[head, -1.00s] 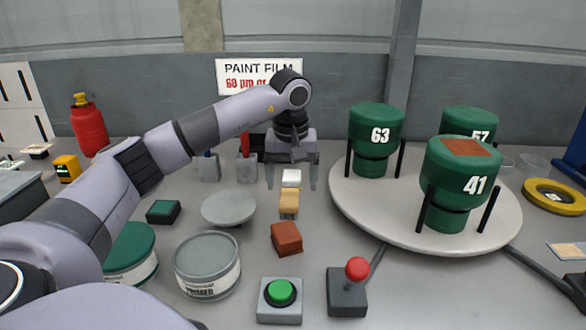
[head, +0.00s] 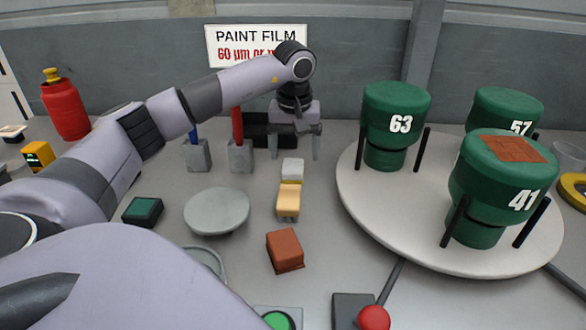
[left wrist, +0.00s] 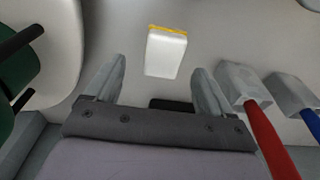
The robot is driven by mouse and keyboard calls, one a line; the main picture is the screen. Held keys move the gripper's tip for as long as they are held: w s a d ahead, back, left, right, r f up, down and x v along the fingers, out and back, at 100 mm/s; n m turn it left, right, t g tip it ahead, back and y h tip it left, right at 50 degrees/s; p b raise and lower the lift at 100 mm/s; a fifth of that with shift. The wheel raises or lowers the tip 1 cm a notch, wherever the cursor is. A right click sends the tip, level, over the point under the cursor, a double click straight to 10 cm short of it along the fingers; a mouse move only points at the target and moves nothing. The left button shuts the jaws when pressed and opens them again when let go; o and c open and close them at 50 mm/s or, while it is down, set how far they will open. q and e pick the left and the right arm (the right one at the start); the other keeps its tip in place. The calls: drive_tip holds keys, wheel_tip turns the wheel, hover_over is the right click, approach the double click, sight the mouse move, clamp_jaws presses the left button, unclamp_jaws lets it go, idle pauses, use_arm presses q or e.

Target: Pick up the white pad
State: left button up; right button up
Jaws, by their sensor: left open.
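The white pad (head: 292,168) is a small pale block lying on the bench, just behind a tan block (head: 288,201). In the left wrist view the white pad (left wrist: 166,55) shows a yellow strip along its far edge. My left gripper (head: 296,152) points down, open and empty, just behind the pad in the head view. In the left wrist view its fingers (left wrist: 158,75) are spread wide, with the pad lying ahead of the gap between them. Whether the fingertips are at bench height is hard to tell. My right gripper is not in view.
Grey holders with red (head: 240,155) and blue (head: 197,155) handles stand left of the gripper. A turntable (head: 390,225) with green numbered canisters is on the right. A grey disc (head: 216,211) and a red-brown block (head: 285,250) lie nearer.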

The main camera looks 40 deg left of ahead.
sight(293, 165)
use_arm(q)
drive_tip(key=f, duration=0.4)
drive_tip(key=shift+a+f, duration=0.3)
drive_tip(key=shift+f, duration=0.05)
drive_tip(key=c, duration=1.1)
drive_tip(key=shift+r, duration=0.1)
wheel_tip(293, 165, up, 20)
drive_tip(key=p, duration=0.2)
drive_tip(key=shift+p, duration=0.35)
